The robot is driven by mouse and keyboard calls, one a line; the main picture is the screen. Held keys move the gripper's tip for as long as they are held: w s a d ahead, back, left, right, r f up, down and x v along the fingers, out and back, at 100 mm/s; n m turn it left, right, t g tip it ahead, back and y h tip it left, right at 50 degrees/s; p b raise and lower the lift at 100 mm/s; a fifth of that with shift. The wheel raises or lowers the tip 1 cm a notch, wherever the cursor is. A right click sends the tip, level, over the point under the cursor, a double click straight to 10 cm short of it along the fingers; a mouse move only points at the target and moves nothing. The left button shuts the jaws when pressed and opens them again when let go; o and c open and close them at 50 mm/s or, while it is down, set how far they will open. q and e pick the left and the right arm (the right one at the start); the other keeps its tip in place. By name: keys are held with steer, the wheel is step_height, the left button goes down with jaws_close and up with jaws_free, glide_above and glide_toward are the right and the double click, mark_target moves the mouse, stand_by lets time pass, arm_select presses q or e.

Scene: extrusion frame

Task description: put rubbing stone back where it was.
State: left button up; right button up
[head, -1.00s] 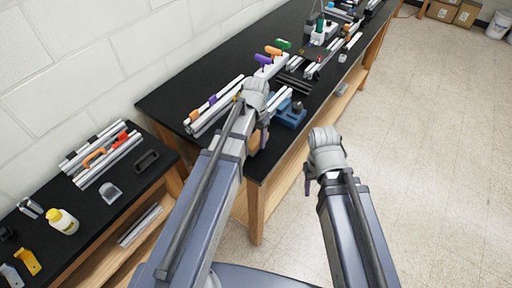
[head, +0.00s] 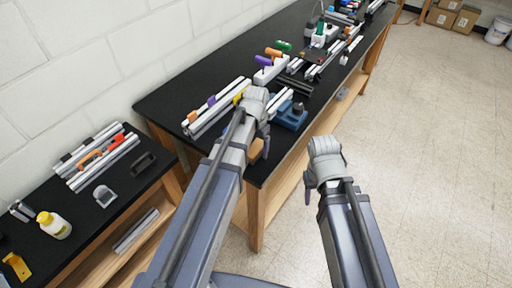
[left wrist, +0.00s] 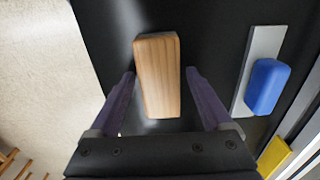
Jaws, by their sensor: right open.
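A wood-grained block (left wrist: 158,75) lies on the black bench top in the left wrist view, between the two fingers of my left gripper (left wrist: 162,98). Gaps show on both sides of it, so the gripper is open around it. In the head view the block (head: 257,148) shows near the bench's front corner, partly hidden by my left gripper (head: 263,138). I cannot tell for sure which object is the rubbing stone. My right gripper (head: 308,194) is open and empty, hanging over the floor to the right of the bench.
A blue piece (left wrist: 267,86) on a grey strip lies right of the block. Aluminium extrusions (head: 216,108) and a blue tool (head: 291,115) are close by on the bench. A lower bench at left holds an orange-handled item (head: 90,159) and a yellow-white bottle (head: 54,225).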

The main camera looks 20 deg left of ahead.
mark_target(256, 147)
arm_select(q)
steer(key=shift+r, duration=0.1)
arm_select(e)
steer(key=shift+r, duration=0.1)
arm_select(q)
step_height(256, 147, up, 12)
steer(key=p, duration=1.2)
steer(key=s+d+y, duration=0.1)
steer(key=s+d, duration=0.9)
steer(key=s, duration=0.4)
steer(key=shift+s+d+r, duration=0.15)
steer(key=shift+d, duration=0.1)
arm_select(e)
step_height(256, 147, up, 12)
